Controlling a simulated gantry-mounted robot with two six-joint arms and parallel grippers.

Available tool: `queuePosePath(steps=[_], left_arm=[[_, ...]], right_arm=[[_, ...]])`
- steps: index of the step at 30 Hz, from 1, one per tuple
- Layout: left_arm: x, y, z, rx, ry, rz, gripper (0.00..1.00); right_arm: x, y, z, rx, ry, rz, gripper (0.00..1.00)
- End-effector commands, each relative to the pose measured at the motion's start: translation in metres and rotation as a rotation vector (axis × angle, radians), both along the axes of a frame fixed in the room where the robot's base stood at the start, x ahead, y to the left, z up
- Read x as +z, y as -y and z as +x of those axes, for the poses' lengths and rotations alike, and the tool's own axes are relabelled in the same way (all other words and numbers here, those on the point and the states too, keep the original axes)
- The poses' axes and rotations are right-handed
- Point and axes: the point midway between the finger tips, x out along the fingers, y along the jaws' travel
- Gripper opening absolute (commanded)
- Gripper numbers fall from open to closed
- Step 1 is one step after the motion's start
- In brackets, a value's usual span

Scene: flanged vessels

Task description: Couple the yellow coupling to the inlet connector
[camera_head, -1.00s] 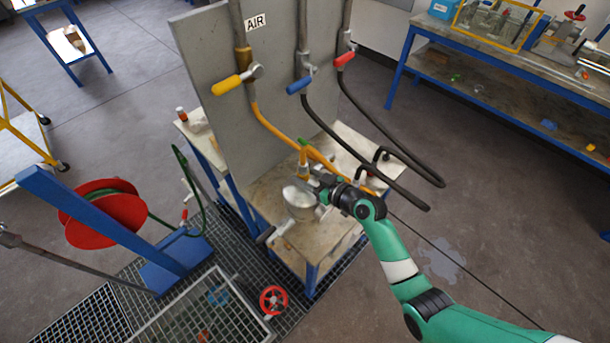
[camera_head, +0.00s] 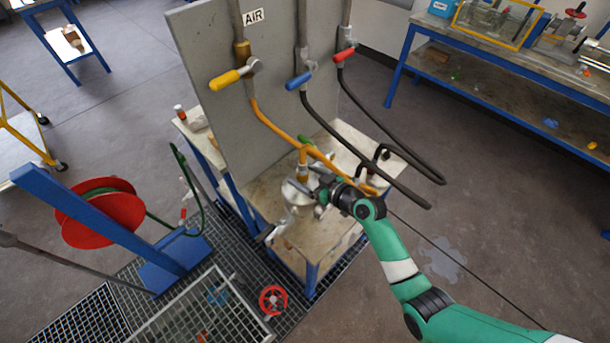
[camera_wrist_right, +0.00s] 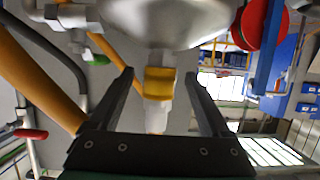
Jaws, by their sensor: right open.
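The yellow coupling (camera_wrist_right: 158,83) shows in the right wrist view between my two fingers, with a gap on each side. It lies in line with a pale metal neck against the rounded silver vessel (camera_wrist_right: 165,18). Whether it is fully seated on the inlet connector I cannot tell. In the head view the silver vessel (camera_head: 297,192) stands on the bench, and a yellow hose end comes down upright over it. My right gripper (camera_head: 312,181) is beside the vessel's top, open, its fingers around the coupling without visibly touching. My left gripper is not in view.
A grey panel (camera_head: 205,110) with a yellow valve handle (camera_head: 225,80), a blue one (camera_head: 299,80) and a red one (camera_head: 344,54) stands behind. Black hoses (camera_head: 400,182) hang near my right arm. A red reel (camera_head: 100,215) is at left. Floor at right is mostly clear.

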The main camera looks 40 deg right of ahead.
Motion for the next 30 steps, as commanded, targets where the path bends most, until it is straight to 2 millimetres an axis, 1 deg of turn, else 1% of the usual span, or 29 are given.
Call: queuePosePath(steps=[2, 5, 8, 15, 18, 22, 30], left_arm=[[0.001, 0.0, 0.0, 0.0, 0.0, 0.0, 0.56], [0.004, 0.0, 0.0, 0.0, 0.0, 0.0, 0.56], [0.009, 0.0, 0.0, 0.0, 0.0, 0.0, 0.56], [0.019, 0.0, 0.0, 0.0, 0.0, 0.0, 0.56], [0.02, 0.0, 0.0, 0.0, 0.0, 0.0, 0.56], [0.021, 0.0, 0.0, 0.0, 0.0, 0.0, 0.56], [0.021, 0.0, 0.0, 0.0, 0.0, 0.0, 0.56]], right_arm=[[0.0, 0.0, -0.002, 0.0, 0.0, 0.0, 0.82], [0.005, 0.001, -0.01, -0.001, 0.0, 0.001, 0.82], [0.011, 0.001, -0.027, -0.002, 0.0, 0.0, 0.82], [0.031, 0.002, -0.081, -0.004, 0.001, 0.0, 0.82], [0.036, 0.002, -0.097, -0.004, 0.001, 0.001, 0.82], [0.04, 0.001, -0.108, -0.001, 0.001, 0.0, 0.82], [0.04, 0.001, -0.109, 0.0, 0.001, 0.0, 0.82]])
